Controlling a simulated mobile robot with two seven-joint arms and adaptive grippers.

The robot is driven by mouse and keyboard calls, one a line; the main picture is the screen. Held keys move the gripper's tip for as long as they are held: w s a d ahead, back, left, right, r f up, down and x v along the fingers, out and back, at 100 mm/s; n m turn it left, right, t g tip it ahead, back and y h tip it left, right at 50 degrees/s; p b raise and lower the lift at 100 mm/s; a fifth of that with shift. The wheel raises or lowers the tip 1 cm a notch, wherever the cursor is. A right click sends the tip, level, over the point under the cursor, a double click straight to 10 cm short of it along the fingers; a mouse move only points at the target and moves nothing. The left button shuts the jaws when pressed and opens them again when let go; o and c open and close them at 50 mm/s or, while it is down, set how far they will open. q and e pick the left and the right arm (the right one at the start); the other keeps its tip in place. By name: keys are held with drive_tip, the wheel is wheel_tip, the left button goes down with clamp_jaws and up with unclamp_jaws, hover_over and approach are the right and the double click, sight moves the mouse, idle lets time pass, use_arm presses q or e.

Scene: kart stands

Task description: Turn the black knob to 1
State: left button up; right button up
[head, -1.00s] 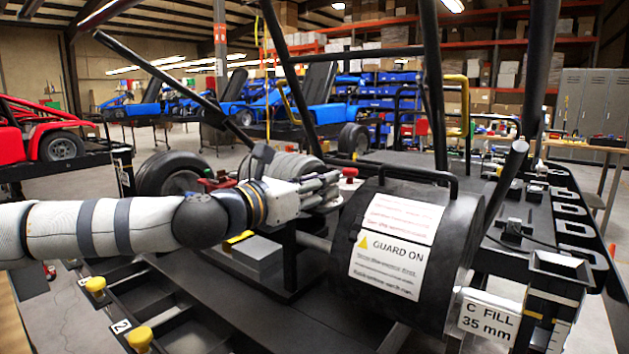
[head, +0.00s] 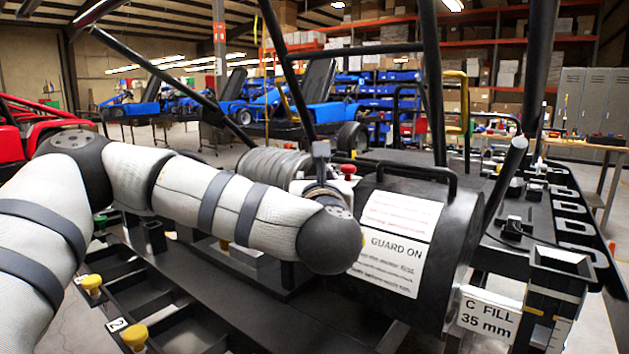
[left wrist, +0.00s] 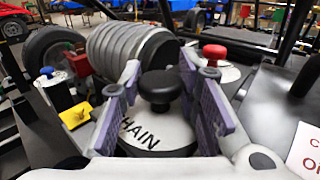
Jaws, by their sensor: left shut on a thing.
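The black knob (left wrist: 160,88) stands on a round pale plate (left wrist: 160,132) in the left wrist view. The dark lettering on the plate is partly covered and reads "HAIN". My left gripper (left wrist: 160,70) has its purple-padded fingers on either side of the knob and is shut on it. I cannot make out a 1 or a pointer mark near the knob. In the head view my left wrist hides the fingers and the knob. My right gripper is in neither view.
A red button (left wrist: 214,54) stands just beyond the right finger, also seen in the head view (head: 347,170). A ribbed grey cylinder (left wrist: 130,52) lies behind. The black "GUARD ON" drum (head: 455,235) is close right of my wrist. Yellow knobs (head: 135,335) line the front left.

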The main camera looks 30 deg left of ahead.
use_arm(q)
drive_tip(key=shift+f+n+g+y, duration=0.1)
drive_tip(key=shift+n+g+y, duration=0.2)
drive_tip(key=shift+g+y, duration=0.15)
drive_tip(key=o, duration=1.2)
drive_tip(key=shift+w, duration=0.1)
drive_tip(key=shift+c, duration=0.2)
drive_tip(key=v, duration=1.2)
